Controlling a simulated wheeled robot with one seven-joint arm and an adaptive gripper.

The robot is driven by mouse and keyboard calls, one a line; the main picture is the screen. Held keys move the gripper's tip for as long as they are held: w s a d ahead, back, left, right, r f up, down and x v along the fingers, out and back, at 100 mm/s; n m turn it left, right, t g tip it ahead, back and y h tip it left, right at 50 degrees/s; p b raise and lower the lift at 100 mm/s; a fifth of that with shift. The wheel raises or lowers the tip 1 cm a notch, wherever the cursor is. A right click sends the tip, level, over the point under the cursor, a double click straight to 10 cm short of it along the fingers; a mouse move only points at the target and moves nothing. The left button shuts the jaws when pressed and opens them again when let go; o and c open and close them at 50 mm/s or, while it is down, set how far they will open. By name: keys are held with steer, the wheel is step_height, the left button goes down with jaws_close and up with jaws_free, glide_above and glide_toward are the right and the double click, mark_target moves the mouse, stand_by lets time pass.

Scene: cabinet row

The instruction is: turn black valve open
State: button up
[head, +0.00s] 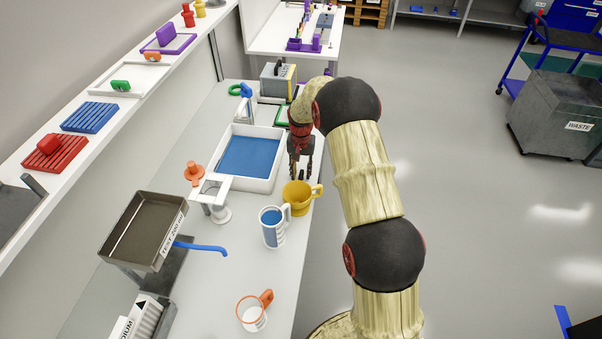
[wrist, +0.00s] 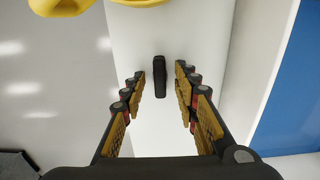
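A black valve handle (wrist: 160,72) shows in the wrist view as a short, narrow upright bar against a white surface. My gripper (wrist: 159,82) is open, with one finger on each side of the handle and a visible gap on both sides. The fingers do not appear to touch it. In the head view my gripper (head: 301,168) points down at the right edge of the white counter, between the blue-filled tray and the yellow mug. I cannot make out the valve in the head view; my gripper seems to hide it.
A yellow mug (head: 297,198) stands close to my gripper. A white tray with blue content (head: 250,156) lies to its left. A white-and-blue mug (head: 272,228) and a clear mug with orange handle (head: 253,312) stand nearer.

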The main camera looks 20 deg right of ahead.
steer(key=c, duration=0.8)
